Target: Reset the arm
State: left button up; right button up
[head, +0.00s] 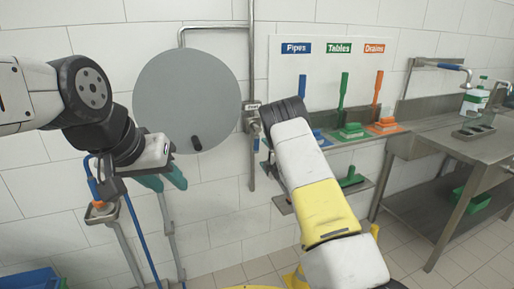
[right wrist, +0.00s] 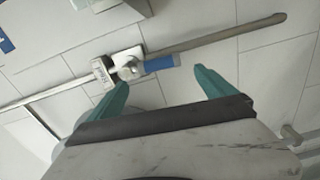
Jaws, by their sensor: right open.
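My right gripper (right wrist: 161,79) is open in the right wrist view, its two teal fingers wide apart with nothing between them. A valve with a blue handle (right wrist: 161,63) on a metal wall pipe shows just beyond the fingertips, apart from them as far as I can tell. In the head view my right arm reaches up from the bottom and hides its fingers; the valve (head: 256,133) is left of its wrist. My left gripper (head: 164,180) hangs at the left with teal fingers pointing down; whether they are open is unclear.
A round grey disc (head: 187,100) is on the tiled wall behind the arms. A board (head: 330,70) labelled Pipes, Tables and Drains holds brushes. A steel table (head: 455,150) with a soap bottle (head: 474,100) stands right. A blue crate (head: 35,279) is at lower left.

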jog(key=s+d+r+m+g+h, duration=0.15)
jog(key=d+r+m+h, duration=0.4)
jog(key=r, duration=0.55)
jog(key=s+d+r+m+g, duration=0.3)
jog(key=s+r+m, duration=0.45)
jog(key=s, duration=0.25)
jog(key=s+a+r+m+g, duration=0.1)
jog(key=s+m+g, duration=0.1)
jog(key=s, duration=1.1)
jog(key=s+a+r+m+g+y, duration=0.1)
jog(key=s+a+m+g, duration=0.1)
jog(key=s, duration=1.2)
jog(key=s+a+r+m+g+y, duration=0.1)
jog(key=s+r+m+g, duration=0.1)
jog(key=s, duration=1.1)
jog(key=shift+s+a+m, duration=0.15)
jog(key=shift+a+m, duration=0.05)
jog(key=shift+m, duration=0.3)
jog(key=shift+r+g, duration=0.1)
jog(key=shift+g, duration=0.15)
